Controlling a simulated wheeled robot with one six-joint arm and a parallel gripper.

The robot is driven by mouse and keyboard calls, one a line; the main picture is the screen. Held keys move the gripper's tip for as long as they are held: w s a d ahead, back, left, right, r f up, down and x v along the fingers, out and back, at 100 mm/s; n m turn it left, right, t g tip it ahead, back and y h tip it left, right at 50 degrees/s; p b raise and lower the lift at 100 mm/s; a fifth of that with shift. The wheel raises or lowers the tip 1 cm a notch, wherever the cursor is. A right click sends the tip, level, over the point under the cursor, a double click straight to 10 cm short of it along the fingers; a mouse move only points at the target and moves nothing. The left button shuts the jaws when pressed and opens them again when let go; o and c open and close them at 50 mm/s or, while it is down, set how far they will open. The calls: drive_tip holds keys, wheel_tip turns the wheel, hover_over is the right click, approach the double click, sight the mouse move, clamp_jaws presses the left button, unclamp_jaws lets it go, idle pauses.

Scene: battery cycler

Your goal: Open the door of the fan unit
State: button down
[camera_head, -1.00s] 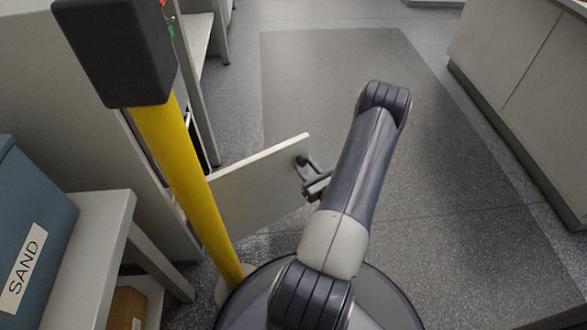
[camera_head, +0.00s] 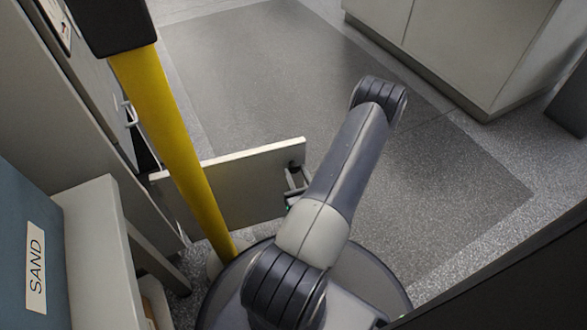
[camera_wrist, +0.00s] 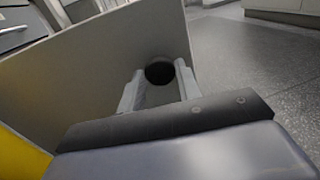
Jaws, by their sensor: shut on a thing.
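The door (camera_head: 250,183) of the fan unit is a pale flat panel, swung out from the cabinet front at the left. In the wrist view the door (camera_wrist: 95,65) fills the left and middle. Its dark round handle end (camera_wrist: 160,72) lies between the two fingers of my gripper (camera_wrist: 160,85). My gripper is shut on the handle. In the head view my gripper (camera_head: 294,180) is at the door's right edge, partly hidden behind my arm. The cabinet opening (camera_head: 142,155) shows as a dark gap behind the yellow post.
A yellow post (camera_head: 170,130) with a dark box on top stands close in front of the door. A blue SAND bin (camera_head: 20,240) and pale bench (camera_head: 100,245) are at the left. Pale cabinets (camera_head: 460,40) stand at the back right. The floor mat (camera_head: 260,70) is clear.

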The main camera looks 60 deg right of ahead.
drive_tip(key=shift+s+a, duration=0.1)
drive_tip(key=shift+s, duration=0.05)
drive_tip(key=c, duration=1)
unclamp_jaws()
drive_tip(key=shift+c, duration=0.2)
wheel_tip(320, 180, up, 10)
drive_tip(key=p, duration=0.5)
